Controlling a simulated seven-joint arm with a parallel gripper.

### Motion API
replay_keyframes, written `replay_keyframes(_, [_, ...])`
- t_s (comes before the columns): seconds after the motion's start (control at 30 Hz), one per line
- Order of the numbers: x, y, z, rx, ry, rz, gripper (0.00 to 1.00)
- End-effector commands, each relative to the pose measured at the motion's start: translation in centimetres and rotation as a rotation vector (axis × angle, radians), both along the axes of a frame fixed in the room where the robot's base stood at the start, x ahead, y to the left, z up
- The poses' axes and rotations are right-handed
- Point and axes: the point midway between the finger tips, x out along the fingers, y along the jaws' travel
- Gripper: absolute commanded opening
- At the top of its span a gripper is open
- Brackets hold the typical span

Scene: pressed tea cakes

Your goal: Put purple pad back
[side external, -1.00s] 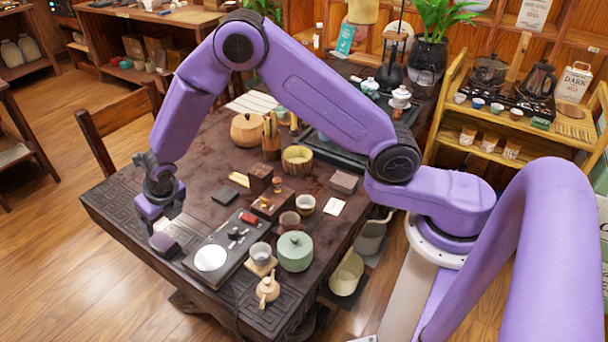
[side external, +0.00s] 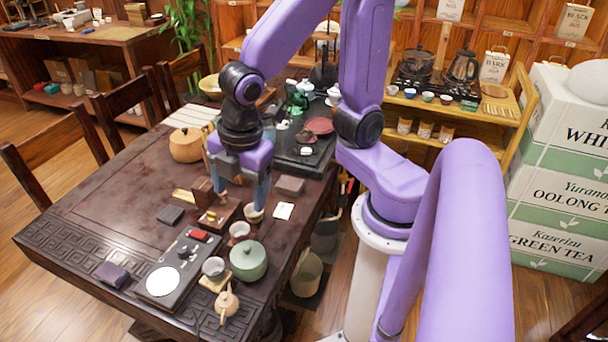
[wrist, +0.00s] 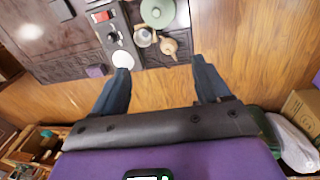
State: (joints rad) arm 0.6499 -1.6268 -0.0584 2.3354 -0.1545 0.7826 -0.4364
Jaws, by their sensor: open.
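The purple pad (side external: 113,275) is a small dark purple block lying flat near the front left corner of the dark wooden table (side external: 85,215). It also shows in the wrist view (wrist: 97,71), just left of the left fingertip, near the table edge. My gripper (side external: 240,201) is open with nothing between its fingers. In the side view it is over the middle of the table, well away from the purple pad, and partly covers things behind it. The wrist view shows both fingers (wrist: 160,67) spread apart.
A dark pad (side external: 170,214) and a brownish-grey pad (side external: 289,185) lie on the table. A black tray-like device (side external: 180,268), a green lidded pot (side external: 248,260), a small teapot (side external: 227,300) and cups crowd the front. The table's left side is mostly clear.

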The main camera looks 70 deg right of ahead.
Motion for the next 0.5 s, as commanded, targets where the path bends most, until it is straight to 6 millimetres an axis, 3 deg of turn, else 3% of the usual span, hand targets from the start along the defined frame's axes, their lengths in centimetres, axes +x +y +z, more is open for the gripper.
replay_keyframes(0.03, [-2.0,-1.2,0.4,0.018,0.021,-0.074,0.76])
replay_keyframes(0.2, [-7.1,-4.3,0.9,0.044,0.09,-0.292,0.76])
replay_keyframes(0.33, [-9.3,-5.6,1.0,0.048,0.123,-0.385,0.76])
replay_keyframes(0.5, [-10.1,-6.0,1.0,0.047,0.135,-0.422,0.76])
